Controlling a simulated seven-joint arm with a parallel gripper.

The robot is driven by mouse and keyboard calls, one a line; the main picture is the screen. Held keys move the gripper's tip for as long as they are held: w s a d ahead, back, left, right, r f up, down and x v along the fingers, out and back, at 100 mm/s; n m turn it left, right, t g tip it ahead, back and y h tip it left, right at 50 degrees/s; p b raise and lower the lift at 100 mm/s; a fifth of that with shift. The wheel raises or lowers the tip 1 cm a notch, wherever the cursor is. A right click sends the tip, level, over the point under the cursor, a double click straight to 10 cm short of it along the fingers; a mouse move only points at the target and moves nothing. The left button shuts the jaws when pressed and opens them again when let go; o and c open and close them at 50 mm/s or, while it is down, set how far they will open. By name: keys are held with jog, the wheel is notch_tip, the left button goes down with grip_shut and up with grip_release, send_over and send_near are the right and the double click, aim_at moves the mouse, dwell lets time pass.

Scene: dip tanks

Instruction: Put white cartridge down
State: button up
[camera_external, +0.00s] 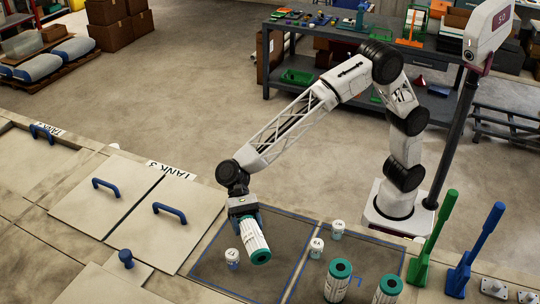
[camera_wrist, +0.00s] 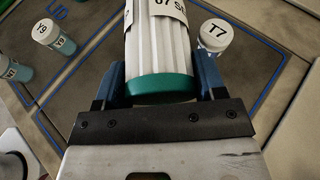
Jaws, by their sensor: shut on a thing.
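The white cartridge (camera_external: 253,237) has ribbed white sides and green end caps. My gripper (camera_external: 244,211) is shut on it, with blue fingers on both sides. The cartridge is tilted over the left dark, blue-outlined mat (camera_external: 270,279); I cannot tell whether its lower end touches the mat. In the wrist view the cartridge (camera_wrist: 158,48) sits between the two fingers of my gripper (camera_wrist: 160,78), its printed label partly cut off at the top edge. Two more white cartridges with green caps, one standing (camera_external: 338,284) and another (camera_external: 387,292), are to the right.
A small white-lidded jar (camera_external: 232,258) stands close left of the held cartridge; the T7 jar (camera_wrist: 215,38) is close beside my right finger in the wrist view. Other jars (camera_external: 316,247) stand near the right mat. Tank covers with blue handles (camera_external: 170,211) lie left. Green (camera_external: 434,236) and blue levers (camera_external: 475,250) rise right.

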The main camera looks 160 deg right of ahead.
jog(key=shift+f, duration=3)
jog(key=shift+f, duration=0.1)
jog(key=o, duration=1)
jog(key=shift+o, duration=0.2)
jog(key=shift+f, duration=0.1)
jog(key=shift+v, duration=3.95)
jog(key=shift+a, duration=0.1)
jog(key=shift+c, duration=1.3)
